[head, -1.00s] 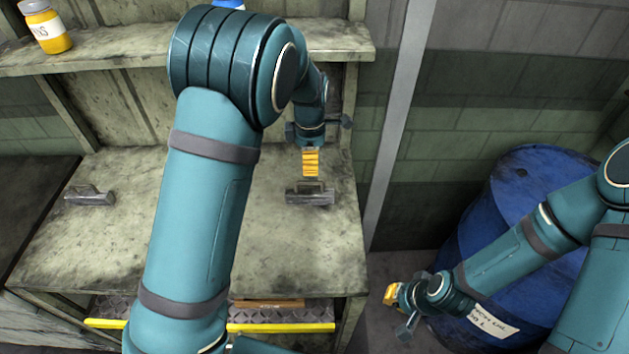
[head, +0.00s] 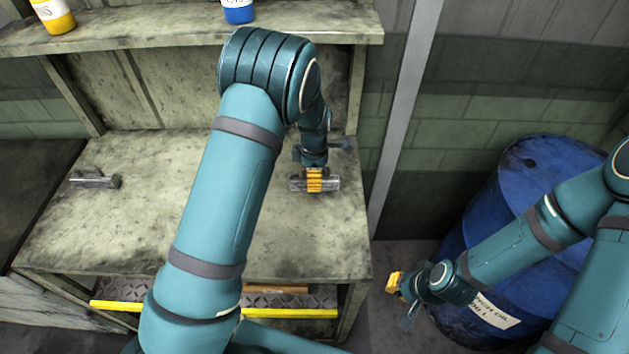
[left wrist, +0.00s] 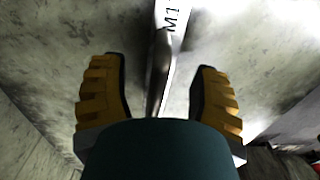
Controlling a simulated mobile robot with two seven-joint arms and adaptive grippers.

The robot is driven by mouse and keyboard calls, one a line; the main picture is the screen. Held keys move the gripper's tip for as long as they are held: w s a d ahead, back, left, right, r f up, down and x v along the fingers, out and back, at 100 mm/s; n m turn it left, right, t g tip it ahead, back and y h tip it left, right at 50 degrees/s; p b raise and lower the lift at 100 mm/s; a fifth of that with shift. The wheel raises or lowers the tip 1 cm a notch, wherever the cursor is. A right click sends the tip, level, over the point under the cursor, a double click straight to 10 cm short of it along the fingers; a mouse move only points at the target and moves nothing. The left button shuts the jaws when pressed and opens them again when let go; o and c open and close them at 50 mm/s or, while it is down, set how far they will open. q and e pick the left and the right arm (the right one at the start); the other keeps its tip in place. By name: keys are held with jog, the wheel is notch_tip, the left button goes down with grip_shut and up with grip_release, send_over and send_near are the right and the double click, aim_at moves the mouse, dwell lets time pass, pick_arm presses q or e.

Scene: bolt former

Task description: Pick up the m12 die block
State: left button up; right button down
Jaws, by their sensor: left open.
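A grey metal die block with a raised handle (head: 330,185) lies on the right part of the workbench. My left gripper (head: 315,181) is down at this block, its yellow fingers covering the block's middle. In the left wrist view the fingers are open on either side of the block's handle (left wrist: 161,70), with gaps on both sides. The label on the block's top starts "M1"; the rest is cut off. A second grey block (head: 95,179) lies at the bench's left. My right gripper (head: 394,285) hangs off the bench's right side; its finger opening is unclear.
The workbench top (head: 130,225) is bare between the two blocks. A shelf (head: 130,38) above its back holds a yellow bottle (head: 54,14) and a blue bottle (head: 238,10). A blue drum (head: 535,190) stands at the right, behind my right arm.

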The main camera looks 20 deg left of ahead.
pick_arm(q)
jog(key=shift+f, duration=0.95)
grip_shut()
jog(key=shift+r, duration=0.25)
